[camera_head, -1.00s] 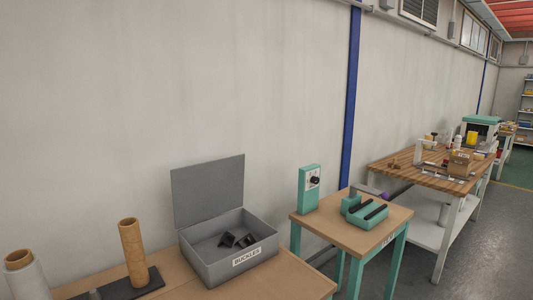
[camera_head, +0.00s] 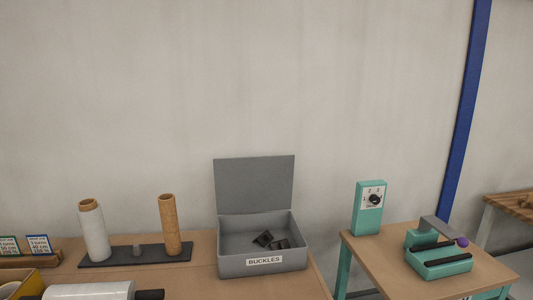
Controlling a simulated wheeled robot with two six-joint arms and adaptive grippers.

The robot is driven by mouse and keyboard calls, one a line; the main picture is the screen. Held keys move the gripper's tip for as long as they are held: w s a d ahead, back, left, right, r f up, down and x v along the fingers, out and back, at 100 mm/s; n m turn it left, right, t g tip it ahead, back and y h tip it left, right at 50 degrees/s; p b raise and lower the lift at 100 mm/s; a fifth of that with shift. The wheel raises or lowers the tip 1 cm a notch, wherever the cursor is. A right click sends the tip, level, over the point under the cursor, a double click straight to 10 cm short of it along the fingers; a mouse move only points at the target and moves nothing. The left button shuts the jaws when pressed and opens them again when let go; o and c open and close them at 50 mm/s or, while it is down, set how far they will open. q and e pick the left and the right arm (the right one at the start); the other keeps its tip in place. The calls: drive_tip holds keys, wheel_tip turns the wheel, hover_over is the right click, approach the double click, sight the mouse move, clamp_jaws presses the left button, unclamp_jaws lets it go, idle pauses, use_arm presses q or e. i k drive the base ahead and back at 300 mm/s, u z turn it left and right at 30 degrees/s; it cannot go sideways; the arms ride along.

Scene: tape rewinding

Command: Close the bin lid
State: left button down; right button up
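The grey bin (camera_head: 230,263) labelled BUCKLES stands on the wooden bench near its right end. Its grey lid (camera_head: 254,184) is hinged at the back and stands open, upright against the wall side. A few black buckles (camera_head: 270,241) lie inside on the bin floor. Neither of my grippers shows in the head view.
Left of the bin, a dark base (camera_head: 120,257) carries a white roll (camera_head: 94,232) and a brown cardboard tube (camera_head: 169,226). A separate small table (camera_head: 400,277) at the right holds a teal dial box (camera_head: 368,210) and a teal press (camera_head: 438,262). A gap separates bench and table.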

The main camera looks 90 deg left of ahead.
sight(245, 184)
drive_tip(key=u, duration=0.65)
drive_tip(key=i, duration=0.8)
drive_tip(key=u, duration=1.2)
drive_tip(key=i, duration=0.4)
drive_tip(key=u, duration=0.35)
